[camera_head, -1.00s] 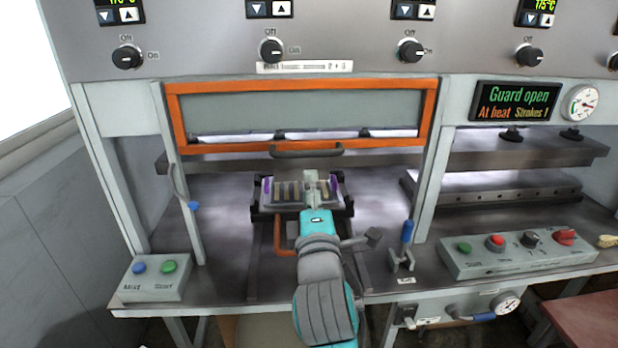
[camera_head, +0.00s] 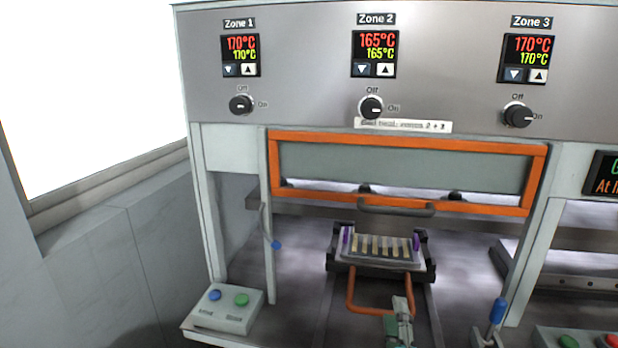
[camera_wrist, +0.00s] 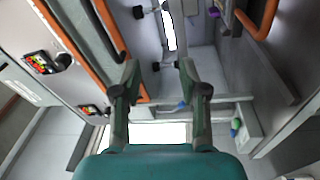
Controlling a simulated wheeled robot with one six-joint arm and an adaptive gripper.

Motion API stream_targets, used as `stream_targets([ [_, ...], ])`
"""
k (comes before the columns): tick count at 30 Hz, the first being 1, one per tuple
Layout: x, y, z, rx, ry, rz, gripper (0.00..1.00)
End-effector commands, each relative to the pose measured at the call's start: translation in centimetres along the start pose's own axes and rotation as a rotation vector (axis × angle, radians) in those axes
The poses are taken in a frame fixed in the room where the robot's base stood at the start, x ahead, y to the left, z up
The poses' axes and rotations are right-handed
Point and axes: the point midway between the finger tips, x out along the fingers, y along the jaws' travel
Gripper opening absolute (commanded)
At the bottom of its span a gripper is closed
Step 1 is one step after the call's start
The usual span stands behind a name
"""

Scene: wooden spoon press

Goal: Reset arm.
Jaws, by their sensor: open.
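My gripper (camera_head: 400,312) shows at the bottom edge of the head view, just in front of the tray's orange handle (camera_head: 352,300). Most of my arm is below the picture. In the wrist view my gripper (camera_wrist: 157,75) has its two dark green fingers spread apart with nothing between them. The wrist view is tilted and shows the orange guard frame and the wall. The tray (camera_head: 342,258), with several pale wooden strips in it and purple ends, sits on the rails under the raised guard.
The orange-framed guard (camera_head: 540,180) is above the tray, with a dark handle (camera_head: 396,208). A button box (camera_head: 222,318) with blue and green buttons stands at the left. A blue-handled lever (camera_head: 497,311) stands at the right. Zone displays and knobs line the upper panel.

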Motion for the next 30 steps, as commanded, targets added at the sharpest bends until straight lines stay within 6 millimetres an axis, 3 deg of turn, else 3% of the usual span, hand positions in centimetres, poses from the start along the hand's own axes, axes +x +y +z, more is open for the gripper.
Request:
stream_targets([
  [1,-1.3,-1.8,0.6,0.032,0.008,-0.024,0.43],
  [6,-5.5,-6.3,2.0,0.161,0.035,-0.082,0.43],
  [15,-14.0,-12.3,4.5,0.413,0.049,-0.186,0.43],
  [24,-23.3,-15.6,6.7,0.689,0.014,-0.281,0.43],
  [30,-29.5,-16.4,8.0,0.881,-0.035,-0.329,0.43],
])
